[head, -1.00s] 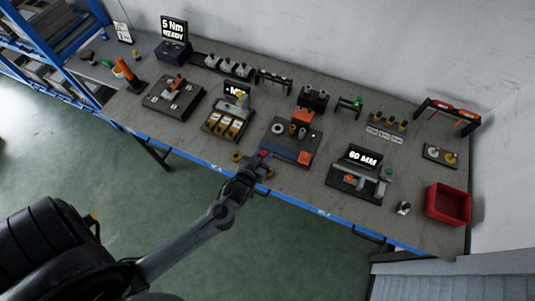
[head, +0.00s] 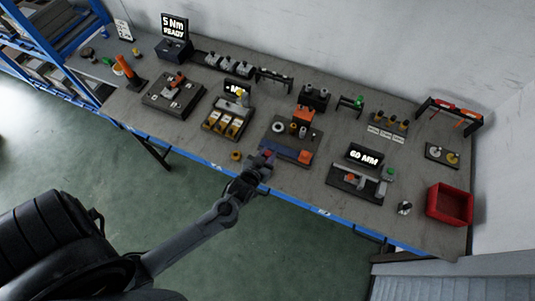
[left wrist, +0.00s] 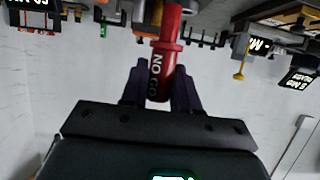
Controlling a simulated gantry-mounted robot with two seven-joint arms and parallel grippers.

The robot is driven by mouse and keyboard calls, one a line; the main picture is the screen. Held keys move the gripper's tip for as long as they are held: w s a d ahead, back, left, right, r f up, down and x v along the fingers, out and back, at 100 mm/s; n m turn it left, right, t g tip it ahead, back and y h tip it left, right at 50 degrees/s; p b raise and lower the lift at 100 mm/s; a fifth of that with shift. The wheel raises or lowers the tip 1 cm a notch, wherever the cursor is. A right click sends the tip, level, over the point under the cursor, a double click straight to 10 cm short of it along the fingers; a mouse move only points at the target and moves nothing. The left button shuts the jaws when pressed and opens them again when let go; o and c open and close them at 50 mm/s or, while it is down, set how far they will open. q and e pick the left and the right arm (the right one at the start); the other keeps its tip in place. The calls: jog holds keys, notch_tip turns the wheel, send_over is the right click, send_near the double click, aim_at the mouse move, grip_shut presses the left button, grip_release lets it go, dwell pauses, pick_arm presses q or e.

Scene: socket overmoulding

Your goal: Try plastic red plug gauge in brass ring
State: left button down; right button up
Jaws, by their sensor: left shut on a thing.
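The red plug gauge (left wrist: 163,60), marked NO GO, is shut between the dark fingers of my left gripper (left wrist: 160,88) in the left wrist view. My right gripper is not in view.
A dark fixture board (head: 275,137) with rings and an orange block stands just behind the gripper. A tray with yellow parts (head: 216,128) is to its left, and a 60 MM gauge station (head: 345,182) to its right. A red bin (head: 449,204) stands at the far right.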

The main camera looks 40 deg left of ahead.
pick_arm(q)
jog(key=shift+f+b, duration=1.05)
jog(key=shift+f, duration=1.1)
jog(key=shift+f+b, duration=0.4)
jog(key=shift+f, duration=0.35)
jog(key=shift+p, duration=0.8)
jog(key=shift+f, duration=0.25)
dwell(0.5)
jog(key=shift+f+b, duration=1.05)
jog(key=shift+f, duration=0.4)
dwell(1.0)
dwell(0.6)
jog(key=shift+r+p, duration=0.3)
jog(key=shift+p, duration=0.1)
